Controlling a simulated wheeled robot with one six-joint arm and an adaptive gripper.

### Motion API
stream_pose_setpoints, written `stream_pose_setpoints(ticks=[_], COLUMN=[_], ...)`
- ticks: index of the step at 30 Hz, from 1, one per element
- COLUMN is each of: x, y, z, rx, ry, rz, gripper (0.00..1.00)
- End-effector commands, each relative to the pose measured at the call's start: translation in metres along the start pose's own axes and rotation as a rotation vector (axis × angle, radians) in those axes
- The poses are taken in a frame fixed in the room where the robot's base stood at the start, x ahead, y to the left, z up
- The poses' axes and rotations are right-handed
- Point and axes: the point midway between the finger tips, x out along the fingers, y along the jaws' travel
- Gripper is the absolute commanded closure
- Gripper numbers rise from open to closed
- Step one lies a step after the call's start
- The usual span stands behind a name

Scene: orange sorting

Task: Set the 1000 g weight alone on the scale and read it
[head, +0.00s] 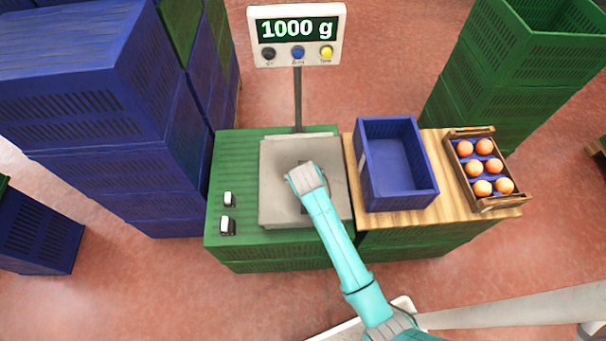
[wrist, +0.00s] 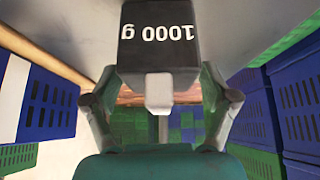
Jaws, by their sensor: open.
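The scale's grey plate (head: 275,205) sits on a green crate surface, and its display (head: 298,28) reads 1000 g. The dark 1000 g weight (wrist: 160,42) appears in the wrist view with its label upside down and its pale knob (wrist: 159,92) towards me. In the head view my arm mostly hides the weight over the plate. My gripper (wrist: 158,84) is open, with one finger on each side of the knob and gaps showing between. Two smaller weights, one (head: 229,199) behind the other (head: 227,225), stand on the green surface left of the plate.
An empty blue crate (head: 427,188) and a wooden tray (head: 456,184) of several oranges stand on the wooden top right of the scale. Stacked blue crates (head: 90,100) rise at left, green crates (head: 470,75) at the back right. The display post (head: 298,100) stands behind the plate.

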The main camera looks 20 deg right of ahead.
Motion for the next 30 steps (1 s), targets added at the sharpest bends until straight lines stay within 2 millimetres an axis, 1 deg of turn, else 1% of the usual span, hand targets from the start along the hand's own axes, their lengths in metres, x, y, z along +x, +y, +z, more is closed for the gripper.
stream_pose_setpoints(ticks=[2, 5, 15, 18, 21, 24, 30], x=[-0.004, -0.016, -0.083, -0.099, -0.111, -0.118, -0.122], y=[0.000, 0.000, -0.001, -0.001, -0.001, 0.000, 0.000], z=[-0.001, -0.001, -0.002, -0.001, -0.001, -0.001, -0.001], rx=[0.000, 0.000, 0.000, 0.000, -0.001, 0.000, 0.000], ry=[0.001, 0.002, 0.003, 0.003, 0.002, 0.001, 0.000], rz=[0.000, -0.001, -0.002, -0.002, -0.002, -0.001, 0.000], gripper=[0.15, 0.15, 0.15, 0.15, 0.15, 0.15, 0.15])
